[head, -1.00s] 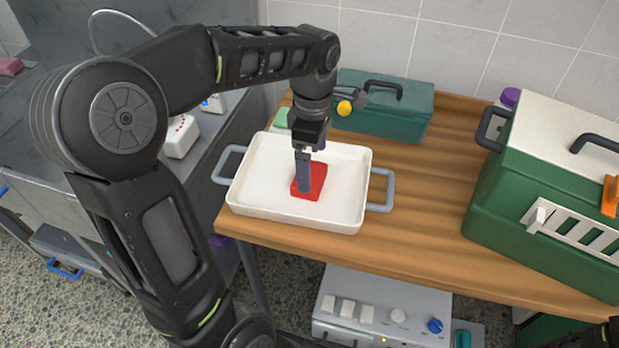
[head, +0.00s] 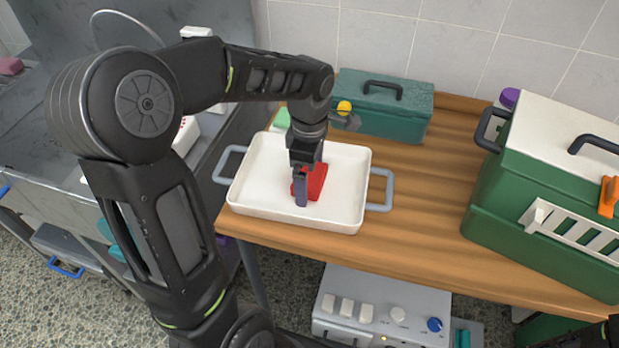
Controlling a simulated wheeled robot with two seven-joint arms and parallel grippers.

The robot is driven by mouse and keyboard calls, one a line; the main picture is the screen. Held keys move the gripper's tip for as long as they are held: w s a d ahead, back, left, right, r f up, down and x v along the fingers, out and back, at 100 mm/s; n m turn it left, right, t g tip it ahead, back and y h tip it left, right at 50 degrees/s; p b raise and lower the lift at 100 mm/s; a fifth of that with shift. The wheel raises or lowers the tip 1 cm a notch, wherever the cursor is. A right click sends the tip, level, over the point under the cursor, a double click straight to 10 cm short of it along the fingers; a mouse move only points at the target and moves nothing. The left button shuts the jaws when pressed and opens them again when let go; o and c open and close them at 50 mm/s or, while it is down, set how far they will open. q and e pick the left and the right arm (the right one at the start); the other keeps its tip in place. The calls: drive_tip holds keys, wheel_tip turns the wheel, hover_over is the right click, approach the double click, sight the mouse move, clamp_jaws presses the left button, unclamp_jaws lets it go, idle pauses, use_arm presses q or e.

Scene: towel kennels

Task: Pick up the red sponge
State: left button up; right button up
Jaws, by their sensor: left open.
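The red sponge (head: 316,182) lies in the white tray (head: 344,213) with grey handles, on the wooden table. My left gripper (head: 301,196) points down into the tray at the sponge's left side. Its jaws are open, and its fingers hide part of the sponge. I cannot tell whether the fingers touch it. My right gripper is not in view; only a dark bit of that arm shows at the lower right corner.
A teal toolbox (head: 385,104) stands behind the tray, with a yellow ball-like item (head: 344,107) near it. A green and white pet carrier (head: 545,185) stands at the right. Bare wood (head: 435,190) lies between tray and carrier. A metal sink counter is at the left.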

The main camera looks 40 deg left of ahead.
sight(309, 175)
use_arm(q)
drive_tip(key=shift+c, duration=0.2)
drive_tip(key=c, duration=1.3)
drive_tip(key=shift+r, duration=0.1)
wheel_tip(309, 175, up, 10)
drive_tip(key=shift+f, duration=0.1)
idle(0.5)
